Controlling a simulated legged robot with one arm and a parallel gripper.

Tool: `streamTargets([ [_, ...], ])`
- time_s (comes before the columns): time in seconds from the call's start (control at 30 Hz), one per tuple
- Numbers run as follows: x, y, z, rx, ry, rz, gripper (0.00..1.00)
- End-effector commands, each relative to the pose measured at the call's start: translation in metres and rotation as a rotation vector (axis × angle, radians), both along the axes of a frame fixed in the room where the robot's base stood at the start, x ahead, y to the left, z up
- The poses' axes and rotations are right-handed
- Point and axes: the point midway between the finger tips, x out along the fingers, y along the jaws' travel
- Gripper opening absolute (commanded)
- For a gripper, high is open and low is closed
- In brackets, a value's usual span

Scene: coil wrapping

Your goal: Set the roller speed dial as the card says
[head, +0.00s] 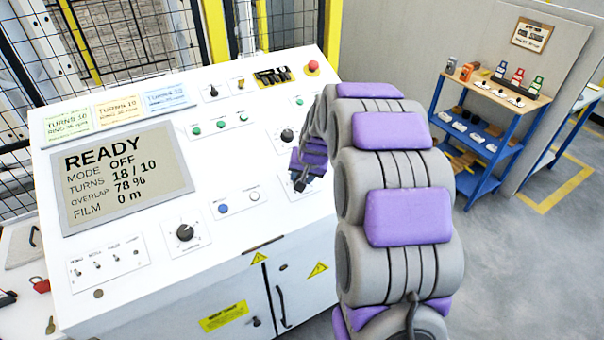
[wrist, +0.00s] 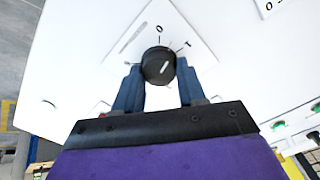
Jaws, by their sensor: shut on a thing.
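In the wrist view, my gripper (wrist: 158,78) is shut on a black knob (wrist: 158,65) with a white pointer line. The plate around it carries a 0 and an I-like mark. In the head view, my gripper (head: 299,182) is at the right part of the white console, and its fingers hide most of that knob. A large black dial (head: 185,232) is at the lower left, and a smaller one (head: 287,135) is above my gripper. I cannot read which is labelled roller speed. Green (head: 67,121), orange (head: 118,108) and blue (head: 167,97) cards stand along the console's back edge; their small print is blurred.
The screen (head: 122,178) reads READY, MODE OFF, TURNS 18 / 10, OVERLAP 78 %, FILM 0 m. Several green buttons, small switches and a red emergency button (head: 312,68) are on the console. A blue shelf (head: 470,187) stands at the right, with clear floor before it.

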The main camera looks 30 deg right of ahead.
Motion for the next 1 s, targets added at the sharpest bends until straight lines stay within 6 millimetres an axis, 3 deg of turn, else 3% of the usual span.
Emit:
streamTargets([
  [1.0,-0.0010,-0.0002,-0.0004,0.070,0.006,-0.153,0.10],
])
